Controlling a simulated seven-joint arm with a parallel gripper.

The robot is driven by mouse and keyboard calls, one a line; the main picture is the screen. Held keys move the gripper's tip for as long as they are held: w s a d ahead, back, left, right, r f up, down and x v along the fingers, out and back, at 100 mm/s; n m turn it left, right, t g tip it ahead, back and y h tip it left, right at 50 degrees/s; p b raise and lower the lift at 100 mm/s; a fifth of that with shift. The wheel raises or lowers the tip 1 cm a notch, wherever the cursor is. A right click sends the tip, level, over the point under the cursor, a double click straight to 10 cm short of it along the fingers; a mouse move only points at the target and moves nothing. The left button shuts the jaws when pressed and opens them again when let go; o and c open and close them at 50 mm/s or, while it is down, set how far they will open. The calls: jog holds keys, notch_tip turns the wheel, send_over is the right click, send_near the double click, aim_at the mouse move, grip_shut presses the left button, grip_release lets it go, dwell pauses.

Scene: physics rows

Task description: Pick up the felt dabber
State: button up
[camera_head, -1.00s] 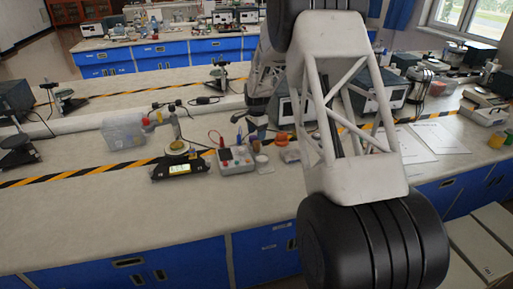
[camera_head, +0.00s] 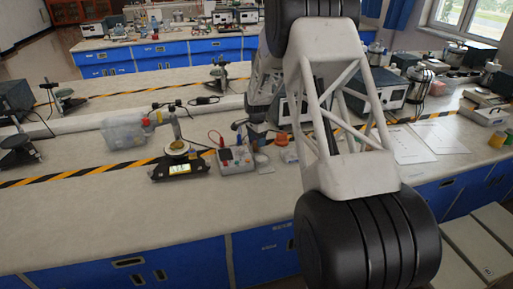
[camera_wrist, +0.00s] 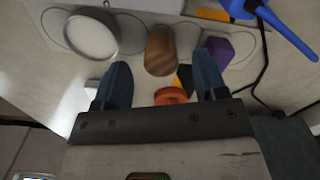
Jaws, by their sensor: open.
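A brown cork-like cylinder (camera_wrist: 160,50) stands between the fingertips of my gripper (camera_wrist: 162,66) in the wrist view. It is the likeliest felt dabber, though its felt part cannot be made out. My gripper is open, with a blue finger on either side of the cylinder and a visible gap at each side. In the head view my gripper is over the small cluster of items behind the meter. My arm and the small size there keep me from making out the cylinder.
A round white-topped thing (camera_wrist: 92,37) is left of the cylinder, a purple block (camera_wrist: 234,50) right. An orange piece (camera_wrist: 171,95) lies close to the gripper's base. A blue-handled lead (camera_wrist: 283,27) is at upper right. In the head view, a meter (camera_head: 236,159) is nearby; bench front is clear.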

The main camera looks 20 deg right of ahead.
jog(key=shift+f, duration=2.15)
jog(key=c, duration=1)
jog(key=shift+r, duration=0.75)
notch_tip(320, 180, up, 2)
jog(key=shift+r, duration=0.1)
jog(key=s, duration=0.5)
jog(key=s+a+r, duration=0.1)
jog(key=s, duration=0.9)
jog(key=shift+s+a+r, duration=0.15)
jog(key=shift+s+a, duration=0.15)
jog(key=shift+s, duration=0.1)
